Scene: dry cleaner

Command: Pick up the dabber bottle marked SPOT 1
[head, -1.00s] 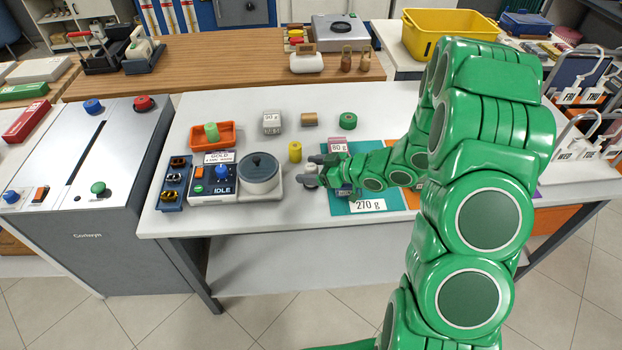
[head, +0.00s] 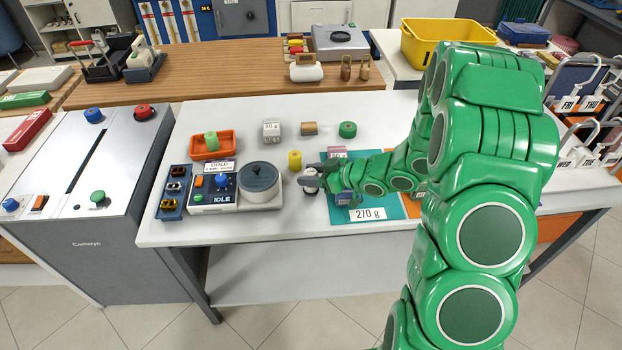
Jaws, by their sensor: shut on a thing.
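A scale-like device with a round grey lid (head: 259,182) stands close left of my gripper. A yellow cylinder (head: 295,160) is just behind. The teal mat (head: 402,203) holds a 270 g card (head: 367,214). White table (head: 230,232) is bare in front.

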